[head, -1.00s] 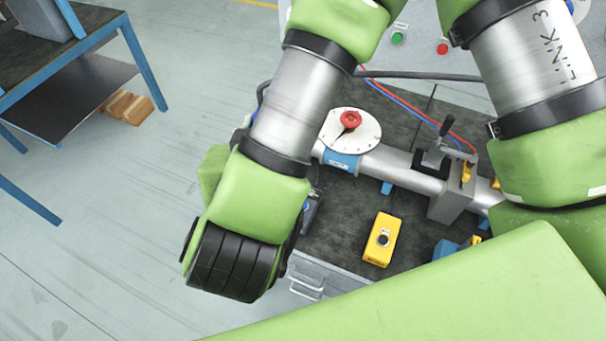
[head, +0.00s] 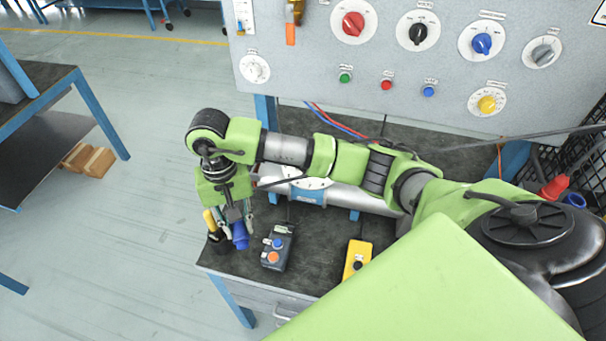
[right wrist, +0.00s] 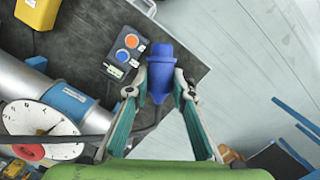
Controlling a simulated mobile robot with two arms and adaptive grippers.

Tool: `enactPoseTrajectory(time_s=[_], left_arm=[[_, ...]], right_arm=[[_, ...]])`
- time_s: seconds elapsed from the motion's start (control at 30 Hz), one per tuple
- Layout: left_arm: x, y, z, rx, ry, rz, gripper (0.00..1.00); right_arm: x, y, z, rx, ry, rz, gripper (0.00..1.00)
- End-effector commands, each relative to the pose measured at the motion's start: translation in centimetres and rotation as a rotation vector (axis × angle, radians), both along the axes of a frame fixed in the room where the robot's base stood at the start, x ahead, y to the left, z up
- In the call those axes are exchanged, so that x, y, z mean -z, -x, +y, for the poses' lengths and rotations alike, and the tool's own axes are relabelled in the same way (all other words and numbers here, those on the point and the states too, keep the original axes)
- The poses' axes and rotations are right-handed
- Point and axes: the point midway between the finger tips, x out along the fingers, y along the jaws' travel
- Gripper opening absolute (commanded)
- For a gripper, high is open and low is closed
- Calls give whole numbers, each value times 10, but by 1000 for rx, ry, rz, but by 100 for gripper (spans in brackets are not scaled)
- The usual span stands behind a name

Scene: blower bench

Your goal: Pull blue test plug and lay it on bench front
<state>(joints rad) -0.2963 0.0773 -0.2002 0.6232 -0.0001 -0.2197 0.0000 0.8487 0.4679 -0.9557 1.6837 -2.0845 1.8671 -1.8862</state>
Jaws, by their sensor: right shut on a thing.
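The blue test plug (right wrist: 160,72) is between the fingers of my right gripper (right wrist: 161,92) in the right wrist view, by the bench edge. In the head view the blue plug (head: 240,235) hangs below my right gripper (head: 235,216) at the left end of the bench (head: 318,240). The gripper is shut on the plug. I cannot tell how far above the bench top it is. My left gripper is not in view.
A dark box with blue and orange buttons (head: 277,247) stands just right of the plug. A yellow button box (head: 357,258) is further right. A yellow-handled tool (head: 209,220) stands close on the left. Dark bench top between the boxes is bare.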

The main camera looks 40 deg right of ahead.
Motion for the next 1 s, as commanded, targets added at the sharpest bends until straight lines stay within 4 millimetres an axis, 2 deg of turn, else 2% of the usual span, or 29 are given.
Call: enactPoseTrajectory(time_s=[0.03,0.2,0.3,0.4,0.53,0.77,1.0], left_arm=[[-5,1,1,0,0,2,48],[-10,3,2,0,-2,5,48],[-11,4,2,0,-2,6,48],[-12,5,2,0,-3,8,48],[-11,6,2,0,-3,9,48],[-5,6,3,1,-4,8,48],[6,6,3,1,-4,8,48]], right_arm=[[20,10,-24,21,-11,63,0],[67,39,-85,42,-53,181,0],[84,53,-110,45,-68,219,0],[93,63,-124,47,-77,238,0],[99,67,-131,47,-81,247,0],[110,68,-131,45,-84,247,0],[131,68,-130,46,-83,247,0]])
